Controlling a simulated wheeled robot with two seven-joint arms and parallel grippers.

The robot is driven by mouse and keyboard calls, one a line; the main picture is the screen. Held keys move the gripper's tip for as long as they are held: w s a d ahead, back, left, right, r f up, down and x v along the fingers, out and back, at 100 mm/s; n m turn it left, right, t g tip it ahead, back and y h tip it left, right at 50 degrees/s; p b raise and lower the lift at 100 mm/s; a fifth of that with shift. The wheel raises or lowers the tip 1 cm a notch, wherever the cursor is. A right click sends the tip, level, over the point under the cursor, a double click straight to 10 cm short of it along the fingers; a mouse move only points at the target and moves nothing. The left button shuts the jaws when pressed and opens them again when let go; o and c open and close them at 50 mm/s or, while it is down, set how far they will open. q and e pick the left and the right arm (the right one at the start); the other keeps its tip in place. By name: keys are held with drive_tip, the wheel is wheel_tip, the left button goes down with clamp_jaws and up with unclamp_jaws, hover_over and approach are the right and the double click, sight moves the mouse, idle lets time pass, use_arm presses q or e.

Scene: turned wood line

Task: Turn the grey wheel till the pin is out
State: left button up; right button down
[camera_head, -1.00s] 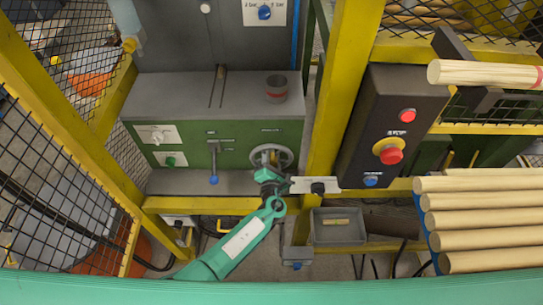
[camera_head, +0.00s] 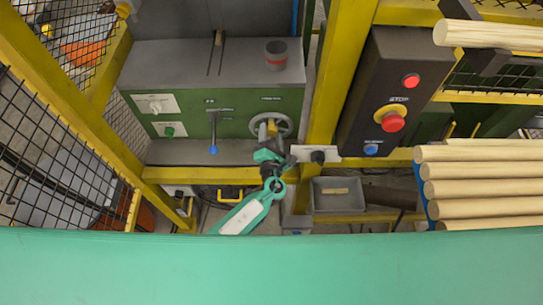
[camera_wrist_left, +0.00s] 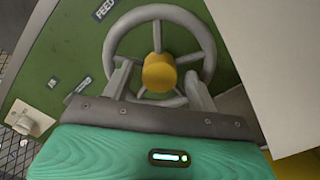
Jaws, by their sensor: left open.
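The grey wheel (camera_head: 285,126) is on the front of the green machine, with spokes and a yellow hub (camera_wrist_left: 159,73). In the left wrist view the wheel's rim (camera_wrist_left: 112,45) fills the upper middle. My left gripper (camera_head: 268,146) is at the wheel's lower side. Its fingers (camera_wrist_left: 158,88) are open, one on each side of the hub, overlapping the lower rim; I cannot tell whether they touch it. I cannot make out the pin for certain; a small wooden-coloured piece (camera_head: 219,38) stands at the slots on the machine top. My right gripper is not in view.
A lever with a blue knob (camera_head: 213,150) hangs left of the wheel. A grey cup (camera_head: 276,55) stands on the machine top. A yellow post (camera_head: 335,70) and a black panel with red buttons (camera_head: 393,122) are to the right. Wooden rods (camera_head: 480,190) lie lower right.

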use_arm(q)
drive_tip(key=s+b, duration=0.1)
drive_tip(key=s, duration=0.9)
drive_tip(key=shift+b, duration=0.3)
